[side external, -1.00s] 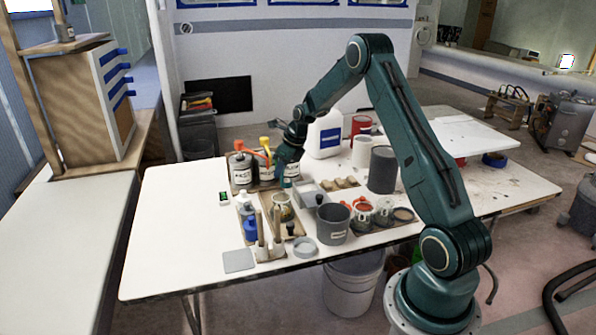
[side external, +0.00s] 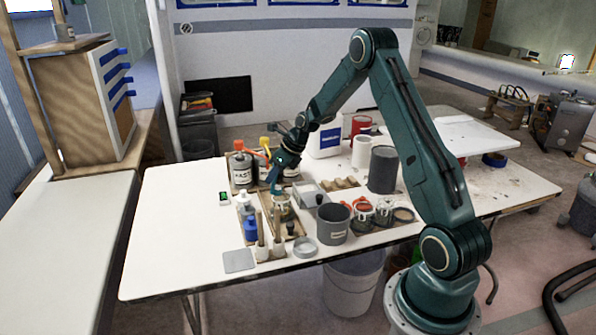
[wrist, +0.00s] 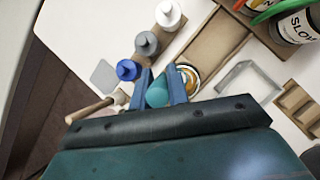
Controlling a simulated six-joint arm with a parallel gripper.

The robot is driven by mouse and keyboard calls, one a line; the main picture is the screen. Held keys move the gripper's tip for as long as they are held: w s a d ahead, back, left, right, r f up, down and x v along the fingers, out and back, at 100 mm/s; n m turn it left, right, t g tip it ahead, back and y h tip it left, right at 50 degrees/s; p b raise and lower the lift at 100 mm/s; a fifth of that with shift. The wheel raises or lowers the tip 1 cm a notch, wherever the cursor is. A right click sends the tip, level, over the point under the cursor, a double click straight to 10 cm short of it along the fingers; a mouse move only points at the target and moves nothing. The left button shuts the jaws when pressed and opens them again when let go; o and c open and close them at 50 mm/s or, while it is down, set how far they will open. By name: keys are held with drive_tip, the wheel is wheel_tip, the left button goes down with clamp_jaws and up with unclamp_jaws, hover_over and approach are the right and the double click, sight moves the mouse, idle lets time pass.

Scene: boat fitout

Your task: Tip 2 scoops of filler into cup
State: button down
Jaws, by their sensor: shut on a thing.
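My gripper (side external: 275,187) is low over the work table, beside and just above a cup (side external: 283,204). In the wrist view its two blue fingers (wrist: 160,86) are shut on a short teal round piece (wrist: 157,94), perhaps the handle of the scoop. The scoop's bowl and any filler in it are hidden.
Left of the cup stand bottles, one blue (side external: 250,228), and upright brush handles (side external: 261,230). A clear tray (side external: 308,191) and a grey pot (side external: 333,222) stand to its right. The table's left part is clear.

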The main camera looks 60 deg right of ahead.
drive_tip(key=t+y, duration=0.1)
drive_tip(key=s+d+t+y, duration=0.1)
drive_tip(key=t, duration=0.1)
drive_tip(key=shift+s+d+f, duration=0.1)
drive_tip(key=shift+s+d, duration=0.1)
drive_tip(key=shift+s, duration=0.1)
drive_tip(key=shift+s+d+f+m+t+y, duration=0.25)
drive_tip(key=shift+s+d+t+y, duration=0.15)
drive_tip(key=shift+t+y, duration=0.35)
drive_tip(key=shift+s+d+f+m+t+y, duration=0.25)
drive_tip(key=shift+s+t+y, duration=0.25)
drive_tip(key=shift+t, duration=0.5)
drive_tip(key=shift+s+d+f+m+t+y, duration=0.1)
drive_tip(key=shift+s+d+m+t+y, duration=0.1)
drive_tip(key=shift+s+d+t+y, duration=0.5)
drive_tip(key=shift+w+a+t, duration=0.25)
drive_tip(key=shift+a, duration=0.05)
drive_tip(key=shift+r, duration=0.15)
